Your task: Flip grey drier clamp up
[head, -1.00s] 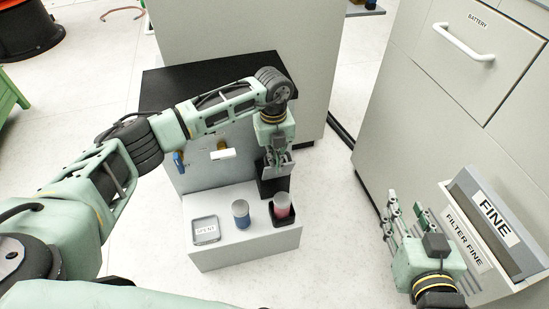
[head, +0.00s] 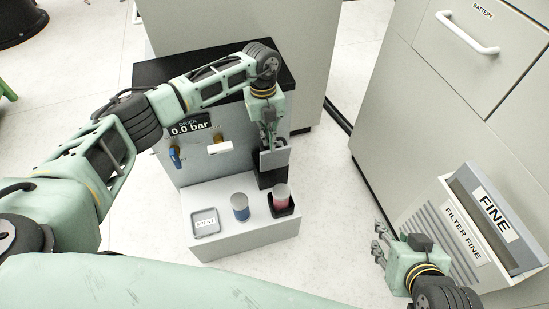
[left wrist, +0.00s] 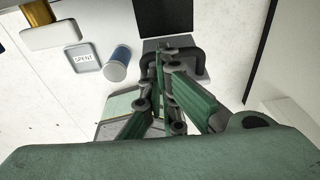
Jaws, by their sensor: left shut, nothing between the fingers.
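The drier unit (head: 186,165) stands at centre in the head view. A grey plate (head: 275,159), which looks like the drier clamp, stands upright at the front of a black holder (head: 271,179). My left gripper (head: 268,143) points down right at this plate and partly covers it; I cannot tell whether they touch. In the left wrist view the left gripper's fingers (left wrist: 170,55) are together, with nothing visible held, in front of a dark bar (left wrist: 205,60). My right gripper (head: 378,243) is apart from the unit at the lower right, its fingers spread and empty.
On the white ledge (head: 243,239) are a tray marked SPENT (head: 206,223), a blue cylinder (head: 240,207) and a red cylinder (head: 281,197) in a black cup. A blue valve (head: 175,157) and white handle (head: 220,148) are on the panel.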

